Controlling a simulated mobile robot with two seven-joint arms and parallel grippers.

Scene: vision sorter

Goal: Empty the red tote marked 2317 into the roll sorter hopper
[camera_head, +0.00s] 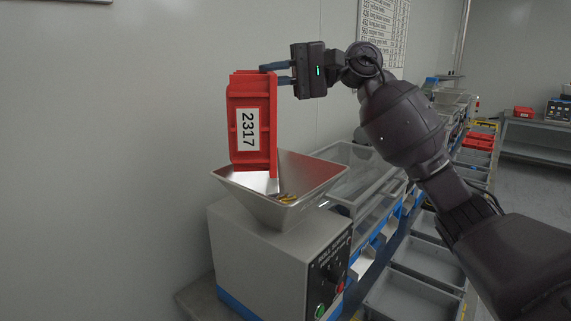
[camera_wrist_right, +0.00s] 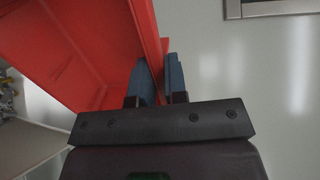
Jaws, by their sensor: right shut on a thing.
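The red tote marked 2317 (camera_head: 238,150) hangs tilted on its side over the hopper, its label turned sideways. My right gripper (camera_head: 276,73) is shut on the tote's rim near its upper end. The right wrist view shows the red tote wall (camera_wrist_right: 156,50) between the two fingers (camera_wrist_right: 160,78), and part of the tote's inside, which looks empty where visible. The roll sorter hopper (camera_head: 320,174) is a metal funnel on a grey machine. A few small yellowish parts (camera_head: 286,198) lie in it below the tote. My left gripper does not show.
The sorter body (camera_head: 262,262) carries a control panel with green and red buttons. A clear-covered track (camera_head: 352,168) runs back from it. Grey bins (camera_head: 432,262) line the floor side. A wall stands close on the left. A far bench (camera_head: 540,154) is at the right.

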